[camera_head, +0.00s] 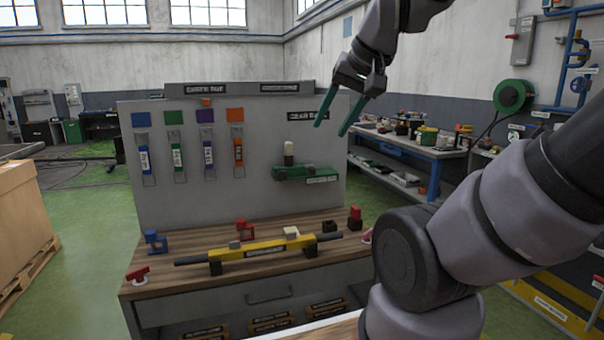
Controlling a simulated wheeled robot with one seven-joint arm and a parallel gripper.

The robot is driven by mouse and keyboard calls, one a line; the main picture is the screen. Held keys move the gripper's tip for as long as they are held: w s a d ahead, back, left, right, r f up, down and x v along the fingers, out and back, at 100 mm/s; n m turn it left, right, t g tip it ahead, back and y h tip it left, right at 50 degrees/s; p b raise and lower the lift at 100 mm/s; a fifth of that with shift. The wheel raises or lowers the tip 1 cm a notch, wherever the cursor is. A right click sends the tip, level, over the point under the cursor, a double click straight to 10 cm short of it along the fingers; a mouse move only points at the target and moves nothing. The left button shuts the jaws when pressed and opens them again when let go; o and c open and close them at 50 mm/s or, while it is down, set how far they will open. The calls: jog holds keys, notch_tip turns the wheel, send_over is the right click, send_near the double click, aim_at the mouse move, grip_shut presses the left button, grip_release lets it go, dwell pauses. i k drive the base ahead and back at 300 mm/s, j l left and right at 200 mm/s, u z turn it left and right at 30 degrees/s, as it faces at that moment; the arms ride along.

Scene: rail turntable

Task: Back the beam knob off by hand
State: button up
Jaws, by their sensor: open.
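A yellow beam (262,250) with dark bar ends lies across the wooden bench top. Cream blocks sit at it, one left of the middle (234,244) and one toward the right (291,232). I cannot tell which part is the beam knob; a red piece (242,226) stands just behind the beam and a red knob-like piece (137,273) lies at the bench's front left corner. My gripper (332,128) is open, its two green fingers pointing down and left. It is empty, well above the bench, in front of the back panel's right edge.
The bench (200,284) carries a blue clamp-like piece (155,239), a black block (331,227) and a red-topped black block (355,217). A grey panel (160,215) rises behind, with hanging coloured tags and a green bracket (292,172). A cluttered side bench (430,152) stands right.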

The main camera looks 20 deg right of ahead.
aim_at(281, 174)
jog(key=i+j, duration=0.7)
jog(key=j, duration=0.2)
jog(key=z, duration=0.05)
